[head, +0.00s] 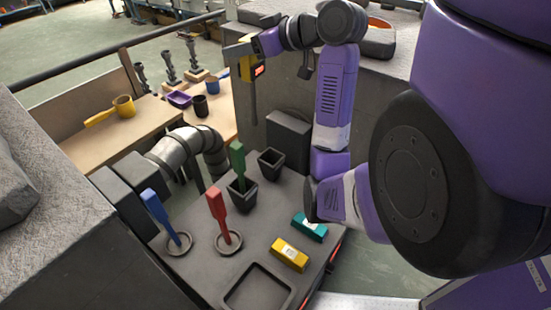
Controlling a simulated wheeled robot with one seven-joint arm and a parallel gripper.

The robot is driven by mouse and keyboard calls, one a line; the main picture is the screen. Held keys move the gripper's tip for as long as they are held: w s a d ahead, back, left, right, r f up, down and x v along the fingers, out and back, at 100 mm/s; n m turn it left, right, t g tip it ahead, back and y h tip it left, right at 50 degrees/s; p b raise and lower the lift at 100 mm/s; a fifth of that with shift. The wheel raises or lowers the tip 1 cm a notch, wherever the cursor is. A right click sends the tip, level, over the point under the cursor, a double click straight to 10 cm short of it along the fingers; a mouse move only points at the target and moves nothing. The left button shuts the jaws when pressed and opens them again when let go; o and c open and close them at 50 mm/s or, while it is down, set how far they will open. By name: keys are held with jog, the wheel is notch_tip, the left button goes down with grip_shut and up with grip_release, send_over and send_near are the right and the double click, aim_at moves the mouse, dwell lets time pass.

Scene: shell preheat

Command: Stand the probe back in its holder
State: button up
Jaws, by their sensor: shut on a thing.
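My gripper (248,48) is at the upper middle of the head view, shut on the probe (259,69). The probe has a yellow body with an orange display and a long dark stem that hangs down nearly upright. It is held up in the air, behind the dark worktop (205,266). An empty dark square cup (271,163) stands on the back of the worktop, below and a little right of the probe. It looks like the holder, but I cannot be sure. A second dark cup (242,194) beside it holds a green-handled tool (238,158).
A blue-handled tool (158,213) and a red-handled tool (219,212) stand upright in rings. Yellow (289,254) and teal (309,227) blocks lie at the right. A dark box (289,137) stands behind the empty cup. A ribbed duct (180,152) rises at the left.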

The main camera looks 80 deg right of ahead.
jog(key=shift+m+g+h, duration=0.4)
jog(key=shift+m+h, duration=0.1)
jog(key=shift+m, duration=0.1)
jog(key=s, duration=0.1)
jog(key=s+f, duration=0.2)
jog(key=s, duration=0.1)
jog(key=shift+s+d, duration=0.1)
jog(key=shift+d, duration=0.25)
notch_tip(320, 180, down, 20)
jog(key=shift+r, duration=0.15)
jog(key=o, duration=1.4)
